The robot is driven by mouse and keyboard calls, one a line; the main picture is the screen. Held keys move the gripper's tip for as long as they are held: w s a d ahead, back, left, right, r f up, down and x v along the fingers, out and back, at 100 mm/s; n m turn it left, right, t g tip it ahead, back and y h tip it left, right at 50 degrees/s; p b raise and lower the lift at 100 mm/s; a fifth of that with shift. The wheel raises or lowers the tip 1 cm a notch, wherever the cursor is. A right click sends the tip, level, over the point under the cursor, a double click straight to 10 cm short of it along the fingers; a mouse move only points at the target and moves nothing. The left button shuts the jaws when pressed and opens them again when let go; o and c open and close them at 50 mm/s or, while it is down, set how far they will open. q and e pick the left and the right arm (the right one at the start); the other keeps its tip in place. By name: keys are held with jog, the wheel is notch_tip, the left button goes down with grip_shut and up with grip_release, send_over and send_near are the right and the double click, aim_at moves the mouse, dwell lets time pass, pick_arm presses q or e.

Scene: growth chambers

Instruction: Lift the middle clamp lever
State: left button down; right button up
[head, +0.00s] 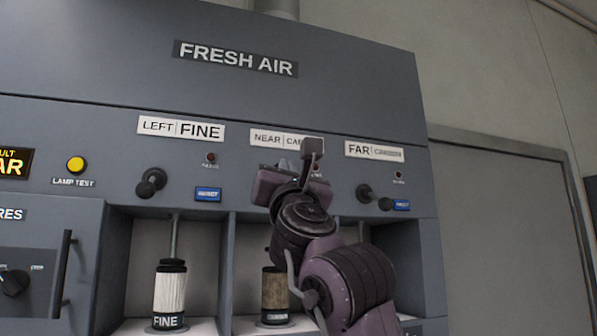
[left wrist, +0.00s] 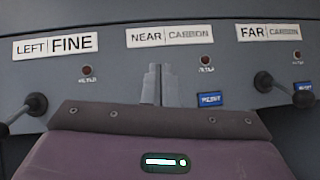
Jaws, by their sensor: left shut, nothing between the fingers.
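The middle station carries the NEAR CARBON label (head: 287,140), which also shows in the left wrist view (left wrist: 172,37). Its clamp lever is hidden behind my left gripper and wrist in both views. My left gripper (left wrist: 157,85) is shut and empty, its fingers upright in front of the panel just below that label. In the head view the left gripper's purple body (head: 283,187) covers the middle station, and its fingertips cannot be made out. I cannot tell whether the fingers touch the lever. My right gripper is not in view.
Black levers flank the middle: left (head: 151,182) and far (head: 373,197). Below, a white FINE cartridge (head: 169,290) stands in the left bay and a brown cartridge (head: 272,290) in the middle bay. A cabinet handle (head: 62,273) sticks out at left.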

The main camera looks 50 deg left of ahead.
pick_arm(q)
jog(key=shift+a+r+g, duration=0.3)
jog(key=shift+a+r, duration=0.1)
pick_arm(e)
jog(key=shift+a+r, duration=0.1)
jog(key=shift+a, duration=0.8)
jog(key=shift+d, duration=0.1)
pick_arm(q)
jog(key=shift+r, duration=0.15)
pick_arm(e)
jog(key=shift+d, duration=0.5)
pick_arm(q)
jog(key=shift+a+r, duration=0.1)
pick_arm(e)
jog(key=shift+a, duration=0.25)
